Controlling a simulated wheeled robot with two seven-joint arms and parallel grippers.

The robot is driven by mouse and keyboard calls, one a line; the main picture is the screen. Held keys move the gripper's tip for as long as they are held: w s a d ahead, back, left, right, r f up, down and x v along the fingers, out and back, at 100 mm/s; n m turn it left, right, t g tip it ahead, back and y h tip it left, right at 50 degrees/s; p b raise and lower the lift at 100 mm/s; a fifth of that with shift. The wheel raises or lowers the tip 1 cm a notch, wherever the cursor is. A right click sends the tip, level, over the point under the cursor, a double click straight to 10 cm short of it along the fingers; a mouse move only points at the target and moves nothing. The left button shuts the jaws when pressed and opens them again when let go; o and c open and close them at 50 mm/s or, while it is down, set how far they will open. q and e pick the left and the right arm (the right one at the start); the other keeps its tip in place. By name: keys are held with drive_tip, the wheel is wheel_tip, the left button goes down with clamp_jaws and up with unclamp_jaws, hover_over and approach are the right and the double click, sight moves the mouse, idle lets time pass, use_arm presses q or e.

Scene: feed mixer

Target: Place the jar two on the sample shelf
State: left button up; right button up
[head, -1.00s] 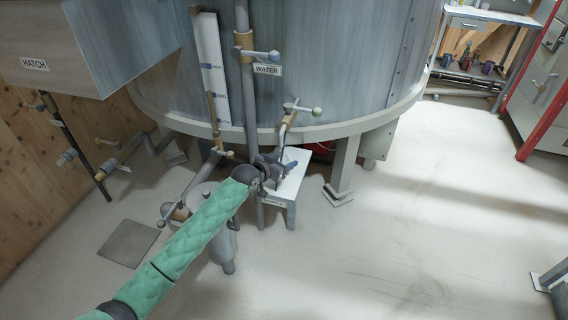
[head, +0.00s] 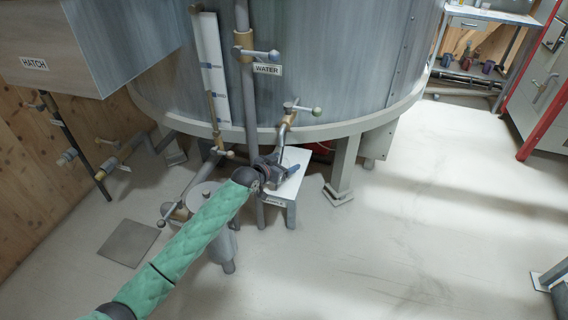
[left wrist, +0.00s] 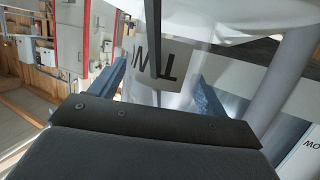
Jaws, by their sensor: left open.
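A clear jar with a white label (left wrist: 172,66) shows in the left wrist view, its letters reading "TW" upside down, which fits jar two. It is between the two blue fingers of my left gripper (left wrist: 160,80), which is open around it. In the head view my left gripper (head: 280,170) is over the small white stand (head: 289,186) under the tank, which looks like the sample shelf. The jar cannot be made out there, hidden by the gripper. I cannot tell whether the jar rests on the stand. My right gripper is out of view.
The big grey tank (head: 330,70) stands behind the stand, with a pipe marked WATER (head: 266,69) and a valve handle (head: 302,108) close above my gripper. A grey canister (head: 212,240) stands left of the stand. The floor (head: 420,240) to the right is clear.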

use_arm(q)
drive_tip(key=v, duration=1.1)
drive_tip(key=shift+s+a, duration=0.25)
drive_tip(key=s+d+f+n+g+y, duration=0.1)
drive_tip(key=s+f+n+y, duration=0.25)
drive_tip(key=s+f, duration=1.75)
drive_tip(key=s+f+n+g+y, duration=0.1)
drive_tip(key=s+f, duration=0.7)
drive_tip(key=s, duration=0.3)
drive_tip(key=s+f+n+g+y, duration=0.1)
drive_tip(key=s+f+g, duration=0.1)
drive_tip(key=s+f, duration=0.6)
drive_tip(key=s, duration=0.2)
drive_tip(key=shift+s+a, duration=0.3)
drive_tip(key=shift+s, duration=0.05)
drive_tip(key=shift+n, duration=0.25)
